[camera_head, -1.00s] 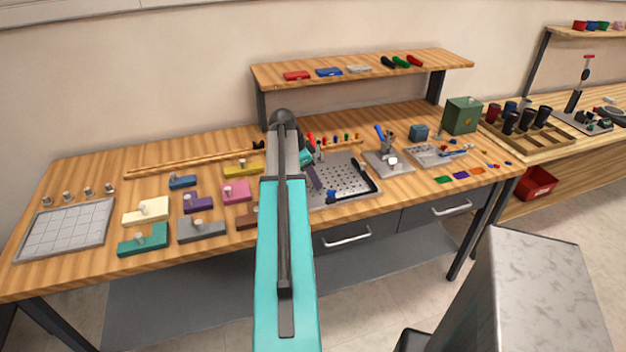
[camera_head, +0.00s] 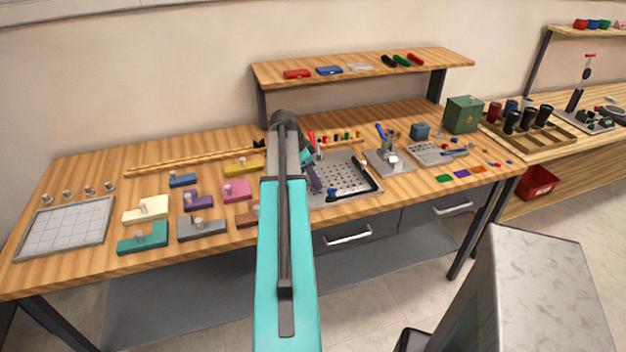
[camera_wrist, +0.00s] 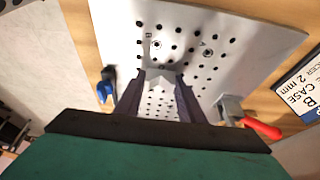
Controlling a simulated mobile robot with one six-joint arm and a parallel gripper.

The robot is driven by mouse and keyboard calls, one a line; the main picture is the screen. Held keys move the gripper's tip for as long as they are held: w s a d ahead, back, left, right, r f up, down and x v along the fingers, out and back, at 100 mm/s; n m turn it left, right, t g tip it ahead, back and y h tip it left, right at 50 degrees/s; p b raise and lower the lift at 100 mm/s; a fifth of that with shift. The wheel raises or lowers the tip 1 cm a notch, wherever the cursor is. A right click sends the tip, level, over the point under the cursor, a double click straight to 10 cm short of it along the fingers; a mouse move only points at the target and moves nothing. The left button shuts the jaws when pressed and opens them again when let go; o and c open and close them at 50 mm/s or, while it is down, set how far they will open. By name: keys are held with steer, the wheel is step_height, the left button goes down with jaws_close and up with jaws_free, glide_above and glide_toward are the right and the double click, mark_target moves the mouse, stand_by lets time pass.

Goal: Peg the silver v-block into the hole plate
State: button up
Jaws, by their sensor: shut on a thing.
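The hole plate (camera_head: 345,180) is a grey plate with rows of dark holes on the bench, right of my arm. In the wrist view the hole plate (camera_wrist: 231,36) fills the upper middle, with small letters B and A marked beside two ringed holes. My gripper (camera_wrist: 159,82) is over the plate, shut on the silver v-block (camera_wrist: 160,78), whose notched end shows between the fingers. In the head view my gripper (camera_head: 315,184) is at the plate's left part, and the v-block cannot be made out there. The gap between block and plate cannot be judged.
A blue-ended clamp (camera_wrist: 106,84) stands left of the fingers and a red-handled toggle clamp (camera_wrist: 245,120) right of them. A labelled case (camera_wrist: 301,97) lies beyond the plate. A metal fixture (camera_head: 390,160) stands right of the plate; coloured blocks lie left of my arm.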

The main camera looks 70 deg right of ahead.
steer(key=shift+f, duration=0.2)
steer(key=o, duration=1.1)
steer(key=shift+r, duration=0.1)
steer(key=shift+b+v, duration=1.5)
steer(key=shift+v, duration=5.35)
steer(key=shift+s, duration=0.1)
